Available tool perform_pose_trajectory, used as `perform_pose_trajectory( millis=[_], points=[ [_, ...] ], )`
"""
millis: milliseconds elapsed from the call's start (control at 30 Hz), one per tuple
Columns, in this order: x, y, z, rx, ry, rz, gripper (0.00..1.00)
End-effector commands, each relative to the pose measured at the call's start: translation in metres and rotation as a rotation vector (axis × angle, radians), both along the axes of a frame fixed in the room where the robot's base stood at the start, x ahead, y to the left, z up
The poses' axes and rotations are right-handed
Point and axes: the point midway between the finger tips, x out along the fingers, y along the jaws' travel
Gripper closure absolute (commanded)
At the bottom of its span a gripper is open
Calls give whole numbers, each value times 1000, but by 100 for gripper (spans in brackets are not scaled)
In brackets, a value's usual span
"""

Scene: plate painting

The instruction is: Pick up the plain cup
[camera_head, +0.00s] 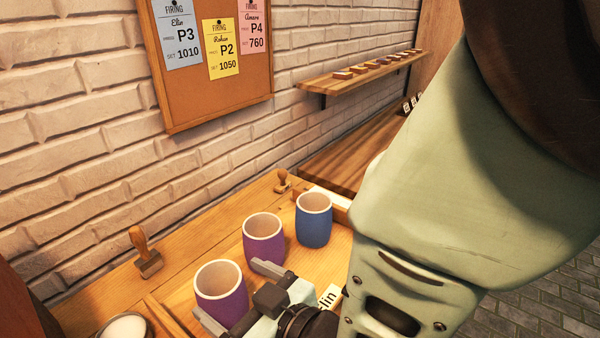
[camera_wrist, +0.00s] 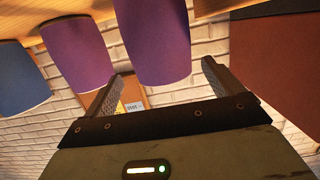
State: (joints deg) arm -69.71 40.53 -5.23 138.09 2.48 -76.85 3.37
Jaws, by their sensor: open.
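Three cups stand upright on the wooden tray (camera_head: 272,262): a front purple cup (camera_head: 222,296), a second purple cup (camera_head: 263,242) and a blue cup (camera_head: 313,222). I see no pattern on any of them, so I cannot tell which is the plain one. My gripper (camera_head: 236,293) is open at the right side of the front purple cup. In the wrist view, which looks upside down, my gripper's fingers (camera_wrist: 161,70) point toward a purple cup (camera_wrist: 153,40) lined up between them. Another purple cup (camera_wrist: 72,50) and the blue cup (camera_wrist: 20,80) are to its left.
Wooden stamps (camera_head: 146,255) (camera_head: 283,182) stand by the brick wall. A round bowl (camera_head: 125,327) is at the lower left. A cork board (camera_head: 185,92) and shelf (camera_head: 362,76) are on the wall.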

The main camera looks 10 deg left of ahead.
Motion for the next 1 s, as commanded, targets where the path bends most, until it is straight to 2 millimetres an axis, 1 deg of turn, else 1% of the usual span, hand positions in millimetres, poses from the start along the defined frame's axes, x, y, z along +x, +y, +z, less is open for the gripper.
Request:
perform_pose_trajectory(
  millis=[100, 233, 333, 533, 567, 600, 667, 700, 733, 767, 1000],
  points=[
    [5, 19, 1, 0, 0, 3, 8],
    [12, 33, -4, 0, -1, 1, 8],
    [15, 38, -6, 1, 0, 1, 8],
    [16, 38, -7, 1, 1, 1, 8],
    [16, 38, -7, 1, 1, 1, 11],
    [15, 38, -7, 1, 1, 1, 22],
    [16, 38, -7, 1, 0, 0, 39],
    [16, 38, -7, 1, 0, 0, 50],
    [16, 38, -7, 1, 0, 0, 58],
    [16, 38, -7, 1, 0, 0, 64],
    [16, 38, -6, 3, -1, 0, 64]
  ],
)
